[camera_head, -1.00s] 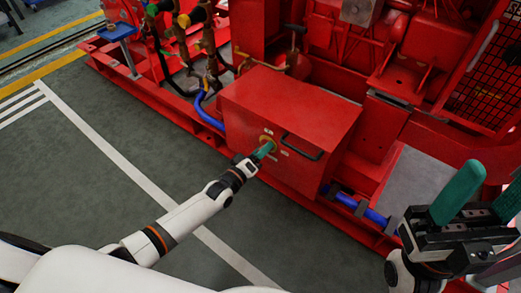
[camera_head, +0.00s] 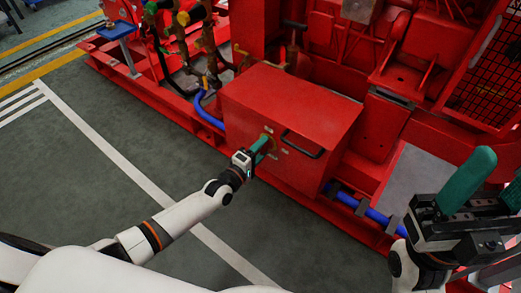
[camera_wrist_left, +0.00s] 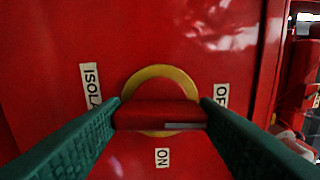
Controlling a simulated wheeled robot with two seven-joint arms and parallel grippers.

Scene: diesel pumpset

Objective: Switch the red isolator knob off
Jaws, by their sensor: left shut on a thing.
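The red isolator knob (camera_wrist_left: 155,115) sits in front of a yellow ring (camera_wrist_left: 160,72) on the red box. Its bar lies level across the left wrist view, with a pale line toward its right end. My left gripper (camera_head: 264,146) is shut on the knob, with one green finger at each end of the bar. In the left wrist view, an "ON" label (camera_wrist_left: 162,158) is below, a partly hidden "OF…" label (camera_wrist_left: 221,95) is right, and an "ISOL…" label (camera_wrist_left: 91,86) is left. My right gripper (camera_head: 492,188) is open and empty, away at the right.
The red box (camera_head: 290,105) has a black handle (camera_head: 302,146) right of the knob. Blue pipes (camera_head: 202,108) run beside the box, above the red base frame. The green floor (camera_head: 110,190) before it is clear.

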